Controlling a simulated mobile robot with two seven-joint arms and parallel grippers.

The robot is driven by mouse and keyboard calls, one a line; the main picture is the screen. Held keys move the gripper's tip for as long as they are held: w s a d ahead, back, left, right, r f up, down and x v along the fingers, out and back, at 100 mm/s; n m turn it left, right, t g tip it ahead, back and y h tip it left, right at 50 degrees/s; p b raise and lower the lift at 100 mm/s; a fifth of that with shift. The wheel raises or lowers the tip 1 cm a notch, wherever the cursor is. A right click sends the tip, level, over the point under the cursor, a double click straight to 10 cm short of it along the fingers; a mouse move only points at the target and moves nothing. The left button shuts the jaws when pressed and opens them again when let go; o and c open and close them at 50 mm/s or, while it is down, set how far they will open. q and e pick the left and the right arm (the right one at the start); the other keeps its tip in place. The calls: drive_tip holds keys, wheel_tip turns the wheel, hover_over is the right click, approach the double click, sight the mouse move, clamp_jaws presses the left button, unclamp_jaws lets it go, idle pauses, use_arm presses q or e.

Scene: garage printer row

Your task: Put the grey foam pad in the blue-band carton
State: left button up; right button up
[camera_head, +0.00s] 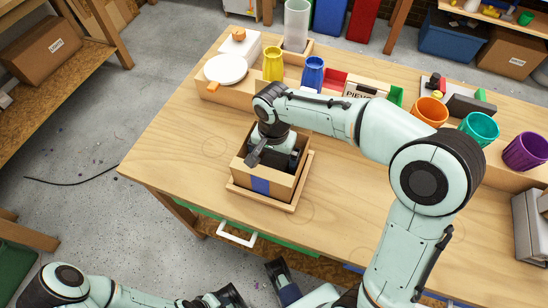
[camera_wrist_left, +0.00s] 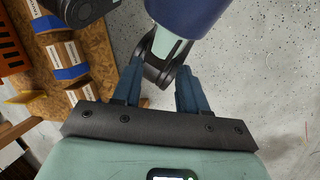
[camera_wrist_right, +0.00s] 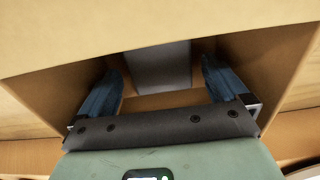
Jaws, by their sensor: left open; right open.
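The blue-band carton (camera_head: 282,187) is an open cardboard box with a blue stripe on its front. It sits on a shallow wooden tray (camera_head: 238,190) on the workbench. My right gripper (camera_wrist_right: 162,72) is open and reaches down into the carton; in the head view the carton walls partly hide it. In the right wrist view a flat grey piece, which looks like the grey foam pad (camera_wrist_right: 160,62), lies inside the carton beyond the open fingers. I cannot tell whether a finger touches it. My left gripper (camera_wrist_left: 159,74) is open and empty, low in front of the bench.
Behind the carton are a white plate (camera_head: 226,68), a yellow cup (camera_head: 273,64) and a blue cup (camera_head: 313,74). Orange (camera_head: 430,111), teal (camera_head: 480,128) and purple (camera_head: 526,151) cups stand to the right. A white drawer handle (camera_head: 237,236) is at the front. The left bench top is clear.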

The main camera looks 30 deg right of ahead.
sight(274, 164)
use_arm(q)
drive_tip(key=shift+s+r+p, duration=0.25)
drive_tip(key=shift+r+p, duration=0.25)
drive_tip(key=shift+p, duration=0.1)
drive_tip(key=shift+s+r+p, duration=0.2)
drive_tip(key=shift+r+p, duration=0.3)
drive_tip(key=shift+p, duration=0.05)
use_arm(e)
wheel_tip(274, 164, up, 11)
use_arm(q)
drive_tip(key=shift+s, duration=0.1)
use_arm(e)
drive_tip(key=shift+s, duration=0.1)
